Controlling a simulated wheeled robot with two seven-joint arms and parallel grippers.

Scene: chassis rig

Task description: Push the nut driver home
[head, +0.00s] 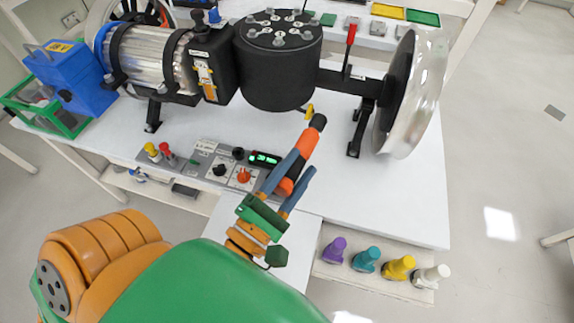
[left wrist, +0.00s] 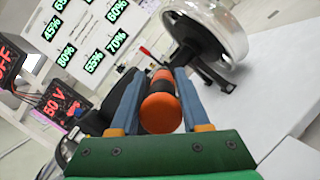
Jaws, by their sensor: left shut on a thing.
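The nut driver (head: 309,140) has an orange and black handle. My left gripper (head: 303,164) is shut on that handle, its two blue fingers on either side. In the left wrist view the orange handle end (left wrist: 160,113) sits between the fingers (left wrist: 160,78) and faces the camera. In the head view the black end points up and away, towards the underside of the black drum (head: 279,75). A small yellow piece (head: 309,111) shows just beyond that end. The driver's working tip and any seat for it are hidden. My right gripper is not in view.
A ribbed motor (head: 150,62) stands left of the drum, and a shiny wheel (head: 411,95) on a black stand stands right. A control panel (head: 222,168) lies near the bench's front edge. A rack holds several coloured pieces (head: 366,260). White bench right of the driver is clear.

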